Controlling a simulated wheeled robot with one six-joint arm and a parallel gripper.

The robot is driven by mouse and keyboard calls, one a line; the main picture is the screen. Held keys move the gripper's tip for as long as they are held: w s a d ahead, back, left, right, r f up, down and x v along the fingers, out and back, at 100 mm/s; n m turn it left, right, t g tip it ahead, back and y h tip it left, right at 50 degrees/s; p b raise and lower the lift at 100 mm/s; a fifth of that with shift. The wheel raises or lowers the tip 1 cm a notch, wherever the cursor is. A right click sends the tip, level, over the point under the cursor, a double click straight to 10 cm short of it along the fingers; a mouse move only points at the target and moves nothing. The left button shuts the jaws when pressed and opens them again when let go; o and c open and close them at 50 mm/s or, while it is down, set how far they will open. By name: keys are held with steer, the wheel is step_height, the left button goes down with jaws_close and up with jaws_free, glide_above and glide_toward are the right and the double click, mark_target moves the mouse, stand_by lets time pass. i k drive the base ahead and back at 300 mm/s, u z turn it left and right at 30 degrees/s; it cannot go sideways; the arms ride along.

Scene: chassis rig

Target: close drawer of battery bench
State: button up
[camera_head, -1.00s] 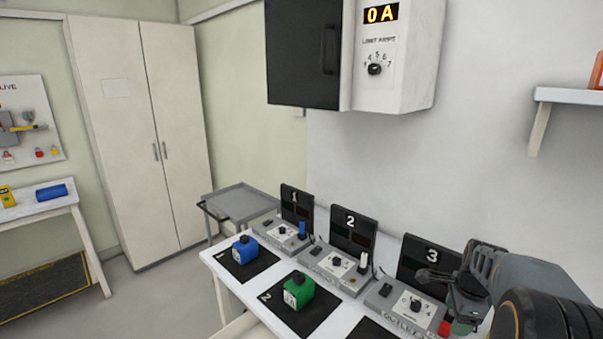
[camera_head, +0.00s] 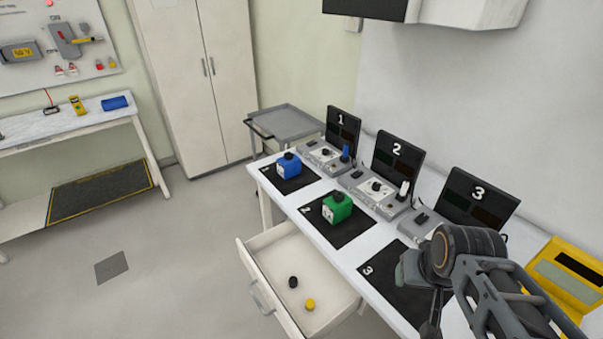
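The battery bench (camera_head: 262,184) is a white table with black mats numbered 1, 2 and 3. Its drawer (camera_head: 345,297) is pulled out from the front toward the lower left. The drawer has a grey bar handle (camera_head: 261,298) on its front panel. A black knob-like piece (camera_head: 293,282) and a yellow one (camera_head: 310,304) lie inside it. My arm is at the lower right, over the right end of the bench. My gripper (camera_head: 430,325) is partly in view at the bottom, right of the drawer and apart from its handle; its fingers are not clear enough to judge.
A blue battery (camera_head: 289,165) and a green battery (camera_head: 337,207) stand on mats 1 and 2. Chargers with black panels (camera_head: 397,157) line the back. A grey cart (camera_head: 284,122) stands beyond the bench. The floor (camera_head: 180,260) left of the drawer is clear.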

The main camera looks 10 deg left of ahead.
mark_target(280, 254)
steer(key=u, duration=0.95)
steer(key=k, duration=1.05)
steer(key=u, duration=0.2)
steer(key=i, duration=0.3)
steer(key=u, duration=1)
steer(key=i, duration=0.9)
steer(key=u, duration=0.6)
